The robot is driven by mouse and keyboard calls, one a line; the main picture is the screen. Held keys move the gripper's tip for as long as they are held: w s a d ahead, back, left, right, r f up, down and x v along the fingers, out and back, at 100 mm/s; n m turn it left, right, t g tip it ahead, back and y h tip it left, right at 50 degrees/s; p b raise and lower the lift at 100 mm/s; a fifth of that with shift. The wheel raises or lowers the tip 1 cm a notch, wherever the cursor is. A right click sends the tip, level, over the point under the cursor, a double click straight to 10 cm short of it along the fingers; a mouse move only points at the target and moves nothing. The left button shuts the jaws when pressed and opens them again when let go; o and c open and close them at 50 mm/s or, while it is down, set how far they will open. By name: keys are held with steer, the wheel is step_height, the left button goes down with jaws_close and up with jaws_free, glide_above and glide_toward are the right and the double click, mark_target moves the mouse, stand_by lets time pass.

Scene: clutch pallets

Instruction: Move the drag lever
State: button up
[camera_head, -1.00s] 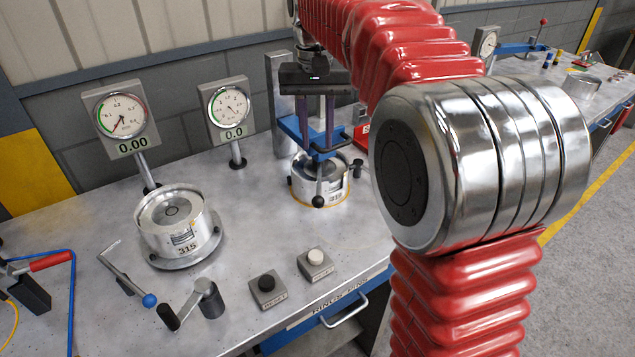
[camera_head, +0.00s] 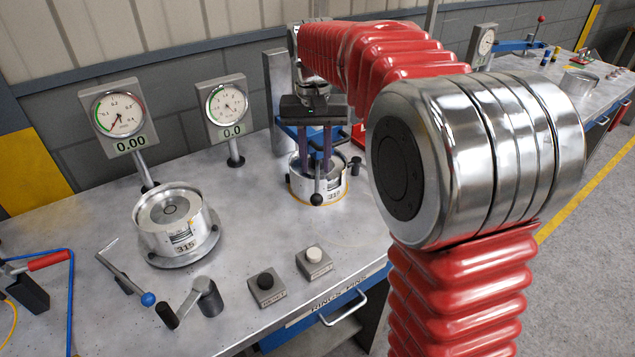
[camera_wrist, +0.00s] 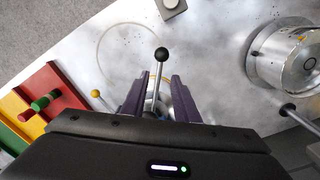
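My gripper (camera_head: 316,170) is over this unit, fingers pointing down. In the wrist view my gripper (camera_wrist: 157,84) has its two purple fingers apart, one on each side of the rod, with gaps visible. Whether either finger touches the rod lower down is hidden by the gripper body.
Another silver unit (camera_head: 172,228), two dials (camera_head: 118,114) (camera_head: 229,104), a crank (camera_head: 207,298) and two button boxes (camera_head: 268,288) (camera_head: 314,263) stand left and in front. A red, yellow and green pegged panel (camera_wrist: 40,108) and a yellow-ball lever (camera_wrist: 96,93) are close by.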

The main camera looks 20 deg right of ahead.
mark_target(316, 191)
step_height(316, 191, down, 7)
steer(key=shift+r, duration=0.1)
stand_by(0.4)
jaws_close()
steer(key=shift+s, duration=0.1)
stand_by(0.4)
